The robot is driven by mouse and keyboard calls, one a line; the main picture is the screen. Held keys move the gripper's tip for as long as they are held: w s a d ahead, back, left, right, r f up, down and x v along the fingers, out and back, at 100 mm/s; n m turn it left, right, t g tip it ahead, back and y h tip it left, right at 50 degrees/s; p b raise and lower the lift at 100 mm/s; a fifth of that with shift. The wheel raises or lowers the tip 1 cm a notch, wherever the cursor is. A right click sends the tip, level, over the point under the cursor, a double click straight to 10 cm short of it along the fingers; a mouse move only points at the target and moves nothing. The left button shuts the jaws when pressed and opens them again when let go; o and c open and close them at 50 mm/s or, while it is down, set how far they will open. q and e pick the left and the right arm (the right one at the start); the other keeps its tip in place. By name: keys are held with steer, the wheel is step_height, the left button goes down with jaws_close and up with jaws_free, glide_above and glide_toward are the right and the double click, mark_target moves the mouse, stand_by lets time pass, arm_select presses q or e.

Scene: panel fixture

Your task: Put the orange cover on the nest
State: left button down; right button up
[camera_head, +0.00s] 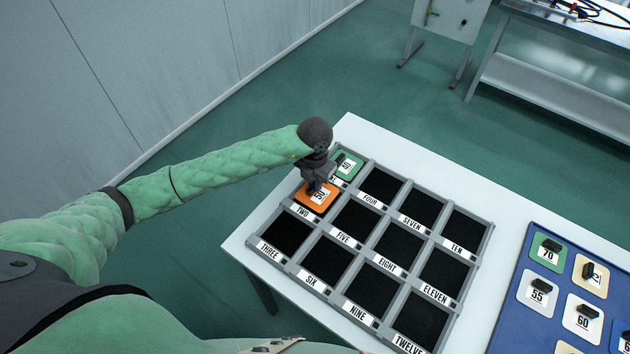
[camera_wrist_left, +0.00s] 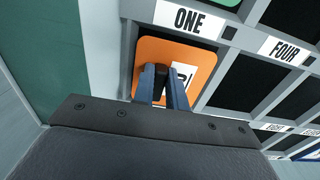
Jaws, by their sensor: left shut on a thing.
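The orange cover (camera_head: 309,202) is a square plate with a white label that seems to read 50. It lies over the compartment marked TWO in the grey nest frame (camera_head: 291,211), between the green cover and the empty compartment THREE. My left gripper (camera_head: 318,186) comes down from above and is shut on its small dark handle. In the left wrist view the orange cover (camera_wrist_left: 205,62) sits beside the ONE label, with the gripper fingers (camera_wrist_left: 158,80) in front of it and partly hiding its label. Whether it rests fully on the bottom cannot be told. My right gripper is out of view.
A green cover (camera_head: 352,162) marked 40 fills compartment ONE. The other compartments are black and empty. A blue tray (camera_head: 517,289) with several numbered covers lies at the right on the white table (camera_head: 452,178). A metal bench (camera_head: 560,95) stands far behind.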

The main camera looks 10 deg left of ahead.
arm_select(q)
steer(key=shift+f, duration=0.65)
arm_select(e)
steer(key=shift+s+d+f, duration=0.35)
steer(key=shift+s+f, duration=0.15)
arm_select(q)
steer(key=shift+f, duration=0.1)
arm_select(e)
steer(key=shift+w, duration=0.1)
arm_select(q)
steer(key=c, duration=1.4)
jaws_free()
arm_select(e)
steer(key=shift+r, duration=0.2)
